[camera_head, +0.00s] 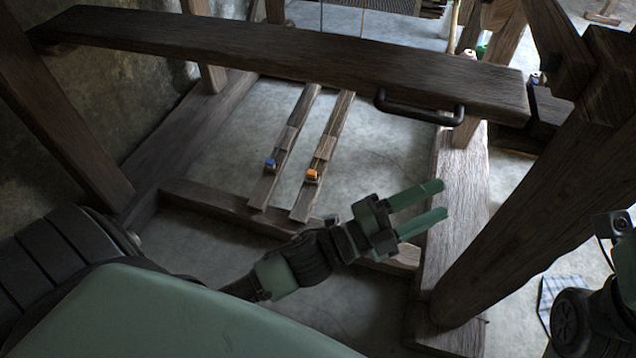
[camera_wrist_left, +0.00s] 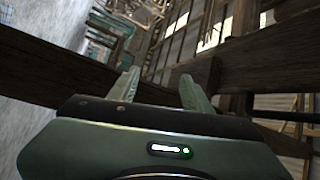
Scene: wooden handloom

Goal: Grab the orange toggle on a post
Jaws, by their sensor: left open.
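A small orange block (camera_head: 312,175) sits on the right one of two slanted wooden treadles in the head view.
A blue block (camera_head: 270,164) sits on the left treadle. A thick bench beam (camera_head: 270,50) with a black handle (camera_head: 420,108) crosses above. A heavy slanted post (camera_head: 530,190) stands right of my left gripper. A checked cloth (camera_head: 562,292) lies at lower right.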

